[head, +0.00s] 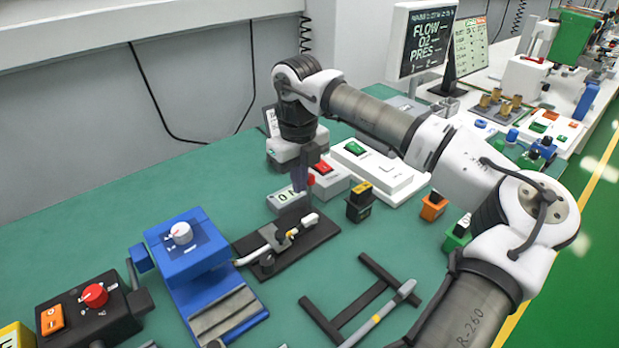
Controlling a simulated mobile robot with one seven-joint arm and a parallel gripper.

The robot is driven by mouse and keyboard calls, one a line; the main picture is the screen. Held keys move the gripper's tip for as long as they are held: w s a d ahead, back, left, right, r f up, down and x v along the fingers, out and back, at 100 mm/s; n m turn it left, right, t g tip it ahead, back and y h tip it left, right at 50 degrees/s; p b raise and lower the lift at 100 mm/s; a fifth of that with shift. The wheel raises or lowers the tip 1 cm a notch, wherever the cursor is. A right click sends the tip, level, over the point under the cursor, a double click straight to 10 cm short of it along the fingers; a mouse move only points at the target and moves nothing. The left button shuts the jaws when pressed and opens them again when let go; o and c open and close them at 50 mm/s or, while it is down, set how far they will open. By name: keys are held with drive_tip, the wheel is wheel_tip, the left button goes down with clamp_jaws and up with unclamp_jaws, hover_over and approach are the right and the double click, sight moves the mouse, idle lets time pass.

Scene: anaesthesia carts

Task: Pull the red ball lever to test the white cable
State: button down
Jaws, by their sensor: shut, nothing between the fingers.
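The red ball (311,180) of the lever shows just right of my gripper's fingers, partly hidden by them. The lever's rod cannot be made out. My gripper (299,188) points down, shut and empty, close beside the ball; I cannot tell whether they touch. The white cable (252,256) lies at a black test fixture (296,251), below my gripper in the picture. A white cable end (310,220) sits at the fixture's right side.
A blue device with a white knob (194,246) stands left of the fixture. A white box with a red switch (326,174) and one with a green switch (372,165) stand behind. A yellow-black block (359,203) is at right. A black rack with a grey-yellow tool (378,315) lies in front.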

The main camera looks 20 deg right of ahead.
sight(314, 178)
drive_tip(key=shift+f, duration=0.45)
drive_tip(key=shift+d, duration=0.2)
drive_tip(key=shift+w+d+f, duration=0.15)
drive_tip(key=shift+w+d, duration=0.2)
drive_tip(key=shift+d, duration=0.4)
drive_tip(key=shift+w+d+f, duration=0.1)
drive_tip(key=shift+w+d, duration=0.2)
drive_tip(key=shift+d, duration=0.45)
drive_tip(key=shift+s+a+b, duration=0.25)
drive_tip(key=shift+s+a, duration=0.05)
drive_tip(key=shift+a, duration=0.5)
drive_tip(key=shift+s+a+b, duration=0.3)
drive_tip(key=shift+s+a, duration=0.05)
drive_tip(key=shift+a, duration=0.45)
drive_tip(key=shift+s+a+b, duration=0.25)
drive_tip(key=shift+s+a, duration=0.05)
drive_tip(key=shift+a, duration=0.5)
wheel_tip(314, 178, up, 7)
drive_tip(key=p, duration=0.4)
